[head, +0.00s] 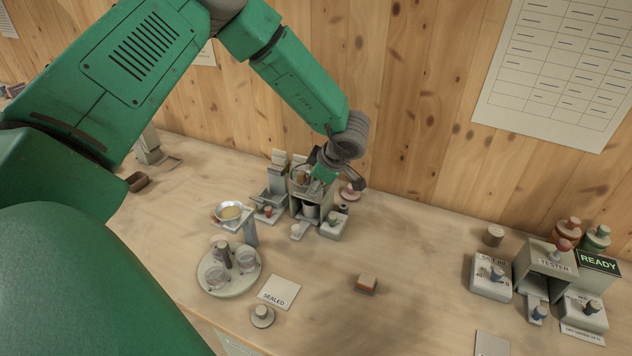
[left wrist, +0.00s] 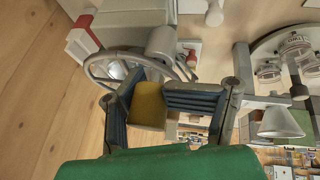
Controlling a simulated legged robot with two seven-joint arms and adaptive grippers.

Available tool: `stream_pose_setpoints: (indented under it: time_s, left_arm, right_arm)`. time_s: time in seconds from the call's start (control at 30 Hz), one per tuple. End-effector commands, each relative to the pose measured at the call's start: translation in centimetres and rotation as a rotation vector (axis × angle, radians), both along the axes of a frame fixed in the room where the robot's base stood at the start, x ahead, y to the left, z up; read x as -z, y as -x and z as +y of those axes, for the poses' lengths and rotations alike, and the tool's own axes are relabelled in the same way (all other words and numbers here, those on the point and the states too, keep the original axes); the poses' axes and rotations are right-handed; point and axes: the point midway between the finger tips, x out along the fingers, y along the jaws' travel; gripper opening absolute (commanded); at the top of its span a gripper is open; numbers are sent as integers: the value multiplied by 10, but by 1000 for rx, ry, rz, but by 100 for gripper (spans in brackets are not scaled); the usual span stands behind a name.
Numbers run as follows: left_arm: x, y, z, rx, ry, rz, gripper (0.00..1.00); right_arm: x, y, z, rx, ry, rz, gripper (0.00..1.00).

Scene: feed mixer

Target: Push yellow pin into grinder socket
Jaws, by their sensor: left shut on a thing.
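My left gripper (head: 330,168) reaches down onto the top of the grey grinder (head: 308,196) at the back of the bench. In the left wrist view the two blue-padded fingers of the gripper (left wrist: 155,98) are closed on the yellow pin (left wrist: 147,106), whose broad yellow face shows between them. A round grey rim (left wrist: 100,68) of the machine lies just beyond the fingers. The pin's tip and the socket are hidden, so I cannot tell whether the pin is in it. My right gripper is in neither view.
A round tray (head: 229,289) with glass cups stands left of the middle, near a raised bowl (head: 231,212). A SEALED card (head: 279,292) and an orange-brown block (head: 367,283) lie in front. The tester (head: 550,258) stands at right. The middle bench is mostly clear.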

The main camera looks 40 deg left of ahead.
Motion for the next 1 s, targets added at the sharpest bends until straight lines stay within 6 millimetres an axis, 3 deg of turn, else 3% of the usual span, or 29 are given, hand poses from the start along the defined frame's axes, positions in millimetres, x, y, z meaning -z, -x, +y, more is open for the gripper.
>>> stream_pose_setpoints:
  time_s: [1.0]
  left_arm:
    - [0, 0, 0, 0, 0, 0, 0]
  right_arm:
    - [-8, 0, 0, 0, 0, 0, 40]
